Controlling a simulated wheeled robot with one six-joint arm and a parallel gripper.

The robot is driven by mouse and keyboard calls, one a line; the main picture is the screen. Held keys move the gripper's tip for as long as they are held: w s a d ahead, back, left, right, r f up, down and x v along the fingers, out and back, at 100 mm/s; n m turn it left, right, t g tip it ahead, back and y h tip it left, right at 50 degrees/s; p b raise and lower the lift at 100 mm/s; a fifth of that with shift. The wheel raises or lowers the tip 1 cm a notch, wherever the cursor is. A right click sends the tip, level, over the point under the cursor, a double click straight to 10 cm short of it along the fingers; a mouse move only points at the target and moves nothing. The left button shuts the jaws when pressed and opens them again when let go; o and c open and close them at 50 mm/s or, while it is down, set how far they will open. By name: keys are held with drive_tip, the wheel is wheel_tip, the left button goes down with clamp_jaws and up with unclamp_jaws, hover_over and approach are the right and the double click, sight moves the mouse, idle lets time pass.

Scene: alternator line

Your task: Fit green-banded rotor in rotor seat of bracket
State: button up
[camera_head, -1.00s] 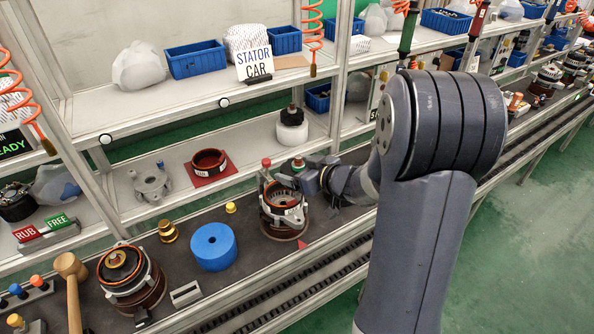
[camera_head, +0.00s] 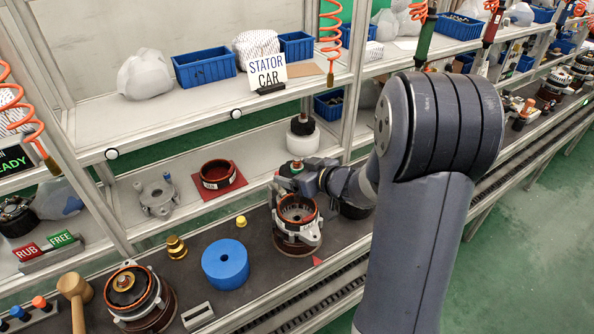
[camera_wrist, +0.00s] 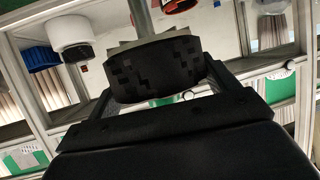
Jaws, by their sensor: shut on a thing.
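My gripper (camera_head: 292,181) is shut on the green-banded rotor. The seat's bottom is hidden.
A blue cylinder (camera_head: 225,264), a second assembly (camera_head: 138,300) and a mallet (camera_head: 75,288) stand to the left. A white stand (camera_head: 302,143) with a black part is behind.

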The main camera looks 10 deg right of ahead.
drive_tip(key=shift+r, duration=0.3)
drive_tip(key=b, duration=0.4)
hover_over(297, 201)
drive_tip(key=shift+w+d+f, duration=0.1)
drive_tip(key=shift+w+f, duration=0.1)
drive_tip(key=shift+f, duration=1.3)
drive_tip(key=shift+w+f, duration=0.2)
drive_tip(key=shift+f, duration=1.25)
drive_tip(key=shift+p, duration=0.3)
drive_tip(key=shift+f+b, duration=2.3)
drive_tip(key=shift+f, duration=0.6)
drive_tip(key=o, duration=1.7)
drive_tip(key=shift+s, duration=0.1)
drive_tip(key=shift+o, duration=1.3)
drive_tip(key=shift+f, duration=0.1)
drive_tip(key=shift+s+f, duration=0.15)
drive_tip(key=shift+f, duration=0.1)
drive_tip(key=v, duration=1)
drive_tip(key=shift+s+d+r, duration=0.2)
drive_tip(key=shift+d+r, duration=0.05)
drive_tip(key=shift+r, duration=0.1)
